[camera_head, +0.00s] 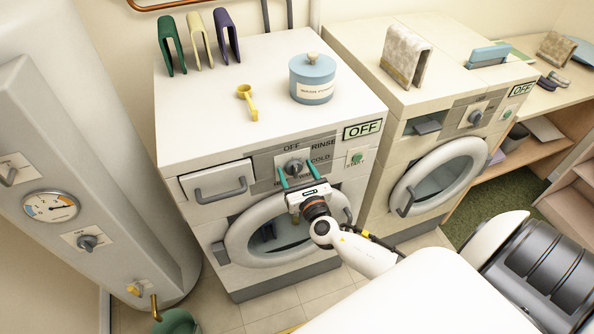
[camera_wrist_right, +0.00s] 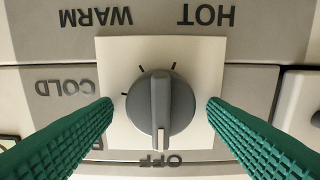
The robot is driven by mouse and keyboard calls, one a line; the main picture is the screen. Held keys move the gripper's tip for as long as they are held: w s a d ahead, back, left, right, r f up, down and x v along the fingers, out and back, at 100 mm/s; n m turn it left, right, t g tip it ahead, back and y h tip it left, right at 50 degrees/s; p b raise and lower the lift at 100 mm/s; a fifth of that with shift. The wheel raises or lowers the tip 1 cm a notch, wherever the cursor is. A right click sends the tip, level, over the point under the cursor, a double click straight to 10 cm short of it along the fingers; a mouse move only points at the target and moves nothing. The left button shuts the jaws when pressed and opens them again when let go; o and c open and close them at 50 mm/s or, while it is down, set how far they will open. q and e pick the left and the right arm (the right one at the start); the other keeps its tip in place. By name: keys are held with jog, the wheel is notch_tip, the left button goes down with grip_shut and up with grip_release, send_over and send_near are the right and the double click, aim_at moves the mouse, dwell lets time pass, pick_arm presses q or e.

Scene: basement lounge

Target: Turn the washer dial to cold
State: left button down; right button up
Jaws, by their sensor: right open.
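The washer (camera_head: 215,130) is the white front-loader on the left in the head view. Its grey dial (camera_head: 294,166) sits on a pale square plate in the middle of the control panel. In the right wrist view the labels appear upside down, and the dial (camera_wrist_right: 160,105) has its ridge's white-marked end toward OFF. COLD (camera_wrist_right: 63,87) is printed on the left there, with WARM and HOT above. My right gripper (camera_head: 295,175) is open, its green fingers on either side of the dial, with visible gaps in the right wrist view (camera_wrist_right: 160,112). My left gripper is not in view.
An OFF sign (camera_head: 362,129) and a START button (camera_head: 357,157) are right of the dial. A detergent drawer (camera_head: 218,182) is to its left, and the round door (camera_head: 285,232) is below. A blue canister (camera_head: 312,78) and yellow scoop (camera_head: 247,101) are on top. A second machine (camera_head: 440,160) stands right.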

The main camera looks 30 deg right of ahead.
jog(key=shift+c, duration=0.6)
jog(key=c, duration=0.8)
jog(key=shift+c, duration=0.2)
